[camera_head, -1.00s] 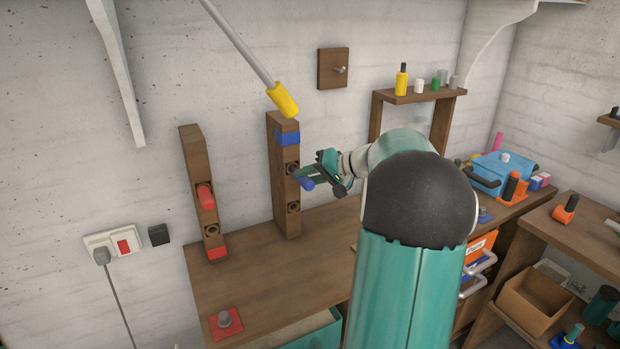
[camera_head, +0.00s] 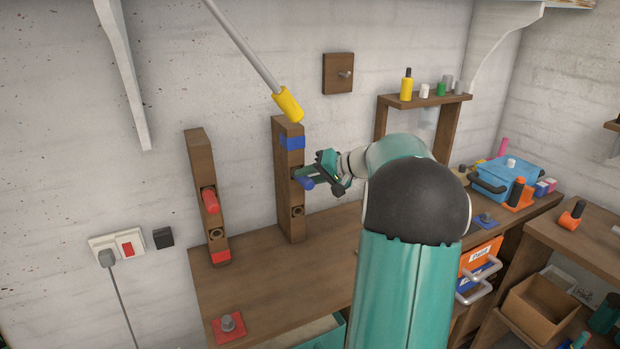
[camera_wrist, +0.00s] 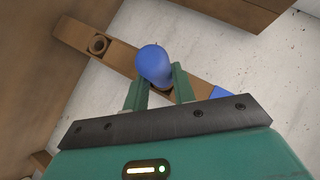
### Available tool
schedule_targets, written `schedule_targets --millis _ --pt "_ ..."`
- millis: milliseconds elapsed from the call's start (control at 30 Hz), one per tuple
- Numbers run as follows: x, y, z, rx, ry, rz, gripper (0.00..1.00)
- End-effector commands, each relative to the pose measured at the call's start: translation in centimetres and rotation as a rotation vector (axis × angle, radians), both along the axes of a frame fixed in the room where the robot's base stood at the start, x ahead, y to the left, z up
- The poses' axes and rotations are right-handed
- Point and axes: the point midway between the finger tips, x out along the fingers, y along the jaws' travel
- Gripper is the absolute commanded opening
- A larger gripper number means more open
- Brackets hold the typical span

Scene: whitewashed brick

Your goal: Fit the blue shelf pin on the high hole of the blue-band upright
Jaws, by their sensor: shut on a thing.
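The blue-band upright (camera_head: 290,215) stands on the bench against the wall, its blue band (camera_head: 292,142) near the top. Its low hole (camera_head: 298,211) is empty; it also shows in the wrist view (camera_wrist: 99,44). My gripper (camera_head: 315,176) is shut on the blue shelf pin (camera_head: 304,182) at the height of the high hole. In the wrist view the pin (camera_wrist: 154,66) sits between both fingers (camera_wrist: 158,92), over the upright's face. The pin and gripper mostly hide the high hole, so I cannot tell whether the pin is in it.
A red-band upright (camera_head: 200,170) with a red pin (camera_head: 210,201) stands to the left. A grey rod with a yellow end (camera_head: 288,104) hangs close above the blue-band upright. A small shelf (camera_head: 425,99) with bottles is to the right. The bench (camera_head: 250,275) between is mostly clear.

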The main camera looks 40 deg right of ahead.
Motion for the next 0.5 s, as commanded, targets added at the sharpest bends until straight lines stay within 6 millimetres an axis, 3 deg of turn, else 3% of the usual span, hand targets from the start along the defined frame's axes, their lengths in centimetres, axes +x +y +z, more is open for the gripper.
schedule_targets --millis 233,267,300,367,500 --pt "0.66 -0.17 -0.01 -0.001 0.000 0.000 0.02" --pt "0.62 -0.17 0.00 -0.001 0.000 0.000 0.30" --pt "0.61 -0.17 0.01 -0.001 0.000 0.000 0.38" --pt "0.60 -0.17 0.01 0.000 0.000 0.000 0.49" --pt "0.59 -0.17 0.00 0.000 0.000 0.000 0.51"
